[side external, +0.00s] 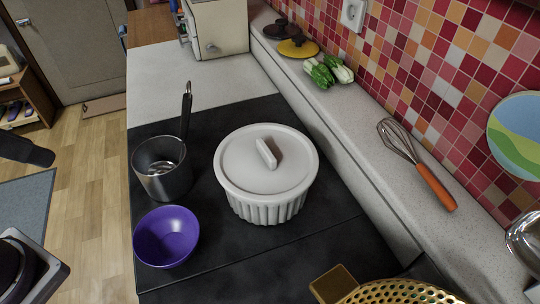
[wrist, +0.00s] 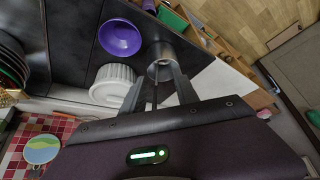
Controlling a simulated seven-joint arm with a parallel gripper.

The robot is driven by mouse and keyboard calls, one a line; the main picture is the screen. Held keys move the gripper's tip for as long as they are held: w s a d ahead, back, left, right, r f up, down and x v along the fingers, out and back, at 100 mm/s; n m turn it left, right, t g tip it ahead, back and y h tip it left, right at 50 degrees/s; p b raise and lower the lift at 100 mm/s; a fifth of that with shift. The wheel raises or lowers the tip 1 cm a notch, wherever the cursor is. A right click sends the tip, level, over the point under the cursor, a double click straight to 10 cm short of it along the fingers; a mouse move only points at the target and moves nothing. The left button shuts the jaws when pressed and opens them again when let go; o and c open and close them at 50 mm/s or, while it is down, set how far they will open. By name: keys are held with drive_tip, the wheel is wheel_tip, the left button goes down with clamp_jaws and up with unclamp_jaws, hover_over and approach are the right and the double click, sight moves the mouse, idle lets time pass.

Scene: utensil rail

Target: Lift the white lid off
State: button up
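A white ribbed pot (side external: 268,207) stands upright on the black cooktop in the side view. The round white lid (side external: 243,170) sits on top of it, with a raised bar handle (side external: 266,154) at its middle. The pot also shows in the wrist view (wrist: 108,93), left of my gripper, with the lid (wrist: 115,73) on it; the handle is not clear there. My gripper (wrist: 158,78) has its two fingers spread apart with nothing held between them. It is apart from the lid. I cannot make out the fingers in the side view.
A steel saucepan (side external: 163,172) with an upward handle and a purple bowl (side external: 166,236) stand left of the pot. A whisk (side external: 418,165) and green vegetables (side external: 328,71) lie on the raised ledge at right. A gold perforated item (side external: 395,292) is at the front.

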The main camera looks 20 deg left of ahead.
drive_tip(key=shift+o, duration=0.2)
drive_tip(key=w+d+r+n+g, duration=0.1)
drive_tip(key=w+d+r+n, duration=0.1)
drive_tip(key=w, duration=0.3)
drive_tip(key=w+d+r+n+g, duration=0.1)
drive_tip(key=w+d+r, duration=0.15)
drive_tip(key=w, duration=0.25)
drive_tip(key=n+g, duration=0.4)
drive_tip(key=n, duration=0.3)
hover_over(266, 148)
drive_tip(key=w+a, duration=0.1)
wheel_tip(266, 148, down, 11)
drive_tip(key=shift+f, duration=0.1)
drive_tip(key=f, duration=0.5)
drive_tip(key=s+d+f, duration=0.1)
drive_tip(key=f, duration=0.1)
drive_tip(key=shift+s+f, duration=0.1)
drive_tip(key=shift+f, duration=0.15)
clamp_jaws()
